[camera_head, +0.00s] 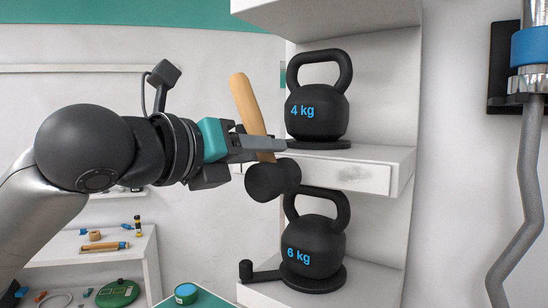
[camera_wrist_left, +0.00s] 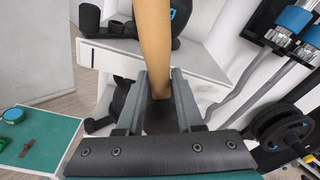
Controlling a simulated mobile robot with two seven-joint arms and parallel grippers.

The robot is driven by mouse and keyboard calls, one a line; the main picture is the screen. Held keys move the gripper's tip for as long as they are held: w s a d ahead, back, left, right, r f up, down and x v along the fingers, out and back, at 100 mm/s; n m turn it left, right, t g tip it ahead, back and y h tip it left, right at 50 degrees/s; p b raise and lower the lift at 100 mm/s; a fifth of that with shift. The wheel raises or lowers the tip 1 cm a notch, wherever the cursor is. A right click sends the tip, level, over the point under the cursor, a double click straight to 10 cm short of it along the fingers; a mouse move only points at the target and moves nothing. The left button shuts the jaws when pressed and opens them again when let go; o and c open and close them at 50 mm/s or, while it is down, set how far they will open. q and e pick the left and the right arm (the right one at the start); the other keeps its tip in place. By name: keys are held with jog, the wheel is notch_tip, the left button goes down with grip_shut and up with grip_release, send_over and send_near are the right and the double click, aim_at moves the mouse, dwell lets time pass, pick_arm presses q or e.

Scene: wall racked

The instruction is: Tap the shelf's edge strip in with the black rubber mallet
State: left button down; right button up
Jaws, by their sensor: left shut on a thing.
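My left gripper (camera_head: 262,145) is shut on the wooden handle (camera_head: 247,104) of the black rubber mallet, whose dark head (camera_head: 272,179) hangs below the fingers. The handle points up and tilts left. In the left wrist view the fingers (camera_wrist_left: 160,95) close around the tan handle (camera_wrist_left: 154,50). The mallet head is in front of the left part of the middle shelf's front edge strip (camera_head: 350,173); I cannot tell whether it touches. The strip is pale with a grey scuffed patch. My right gripper is not in view.
A 4 kg kettlebell (camera_head: 318,112) stands on the middle shelf, close behind the gripper. A 6 kg kettlebell (camera_head: 313,245) stands on the shelf below. Curved bars (camera_head: 528,170) hang at the right. A side shelf (camera_head: 95,249) with small items is at the lower left.

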pick_arm(q)
jog(key=v, duration=0.5)
jog(key=shift+s+d+f, duration=0.1)
jog(key=shift+f, duration=0.05)
jog(key=shift+f, duration=0.1)
